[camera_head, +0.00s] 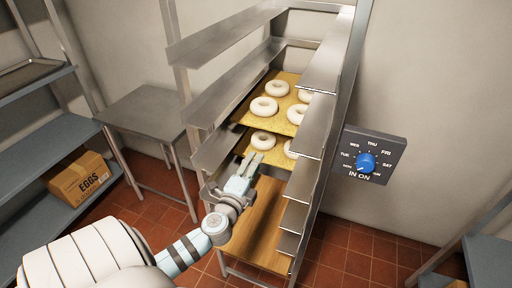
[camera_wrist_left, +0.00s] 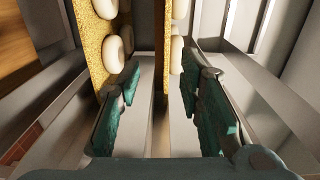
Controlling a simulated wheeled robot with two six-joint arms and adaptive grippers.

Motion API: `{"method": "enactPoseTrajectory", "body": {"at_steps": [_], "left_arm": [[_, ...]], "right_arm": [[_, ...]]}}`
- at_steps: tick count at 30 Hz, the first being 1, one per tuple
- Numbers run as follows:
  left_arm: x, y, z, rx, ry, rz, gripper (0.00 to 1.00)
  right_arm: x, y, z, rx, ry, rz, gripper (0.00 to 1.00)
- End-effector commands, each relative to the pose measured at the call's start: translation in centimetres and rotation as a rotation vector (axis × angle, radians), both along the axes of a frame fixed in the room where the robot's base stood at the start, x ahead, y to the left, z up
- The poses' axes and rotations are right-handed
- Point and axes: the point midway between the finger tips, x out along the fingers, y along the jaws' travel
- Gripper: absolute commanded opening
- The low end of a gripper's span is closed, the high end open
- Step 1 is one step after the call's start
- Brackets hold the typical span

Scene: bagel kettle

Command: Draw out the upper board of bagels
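A tall metal rack holds two yellow, crumb-coated boards of pale bagels. The upper board (camera_head: 250,117) carries several bagels (camera_head: 264,106). The lower bagel board (camera_head: 241,147) sits beneath it, partly covered by my gripper and the upper board. My left gripper (camera_head: 253,159) is at the rack's open front, fingers pointing in. In the left wrist view the gripper (camera_wrist_left: 160,85) is open, and the upper board (camera_wrist_left: 161,60) shows edge-on between its fingers, with a gap on each side. The lower board (camera_wrist_left: 92,60) lies left of the fingers there. My right gripper is out of view.
A bare wooden board (camera_head: 255,225) lies in the rack below the bagels. Metal side rails (camera_head: 215,98) flank the boards. A metal table (camera_head: 145,112) stands to the left, and an egg box (camera_head: 80,178) sits on a shelf. A blue-knobbed dial (camera_head: 366,162) is on the right.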

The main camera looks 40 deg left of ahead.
Motion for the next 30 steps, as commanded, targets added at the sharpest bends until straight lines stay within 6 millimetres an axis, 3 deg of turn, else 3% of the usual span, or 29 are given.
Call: {"method": "enactPoseTrajectory", "body": {"at_steps": [2, 8, 23, 30], "left_arm": [[0.3, -0.1, 1.1, 0.018, -0.018, -0.004, 0.33], [2.3, 0.5, 1.1, 0.022, -0.021, -0.005, 0.33], [10.7, 3.5, 0.9, 0.017, -0.019, -0.005, 0.33], [14.7, 4.8, 0.6, 0.017, -0.019, -0.006, 0.33]], "right_arm": [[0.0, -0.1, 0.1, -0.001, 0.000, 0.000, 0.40], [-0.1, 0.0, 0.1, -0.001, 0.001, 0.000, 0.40], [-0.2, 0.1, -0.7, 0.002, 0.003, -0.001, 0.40], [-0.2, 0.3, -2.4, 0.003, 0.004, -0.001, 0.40]]}}
